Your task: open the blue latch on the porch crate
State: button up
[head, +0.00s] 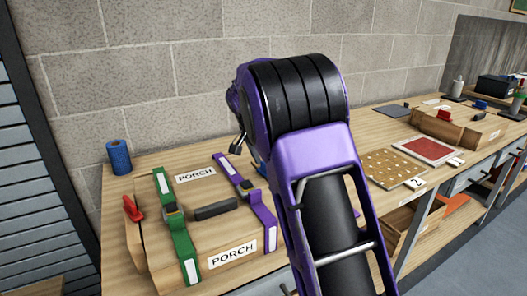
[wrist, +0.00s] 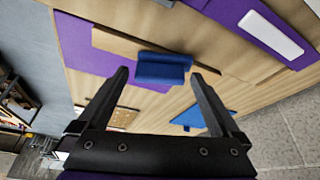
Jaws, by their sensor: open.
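The porch crate (head: 215,228) is a wooden box with two PORCH labels, a green strap (head: 180,240) and a purple strap (head: 255,208). A red latch (head: 131,209) sits on its left side. In the wrist view the blue latch (wrist: 163,68) lies on a light wooden strip on the crate's side, beside purple surfaces. My gripper (wrist: 160,72) is open, with one finger towards each end of the blue latch. I cannot tell whether either finger touches it. In the head view my arm covers my gripper and most of the crate's right side.
A blue roll (head: 119,157) stands behind the crate at left. A dotted board (head: 393,168), a red mat (head: 427,149) and a wooden box (head: 455,128) lie on the bench to the right. The wrist view shows a blue triangular piece (wrist: 200,119) near the right finger.

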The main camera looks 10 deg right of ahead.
jog(key=p+v, duration=0.1)
jog(key=v, duration=1.6)
jog(key=shift+r, duration=0.1)
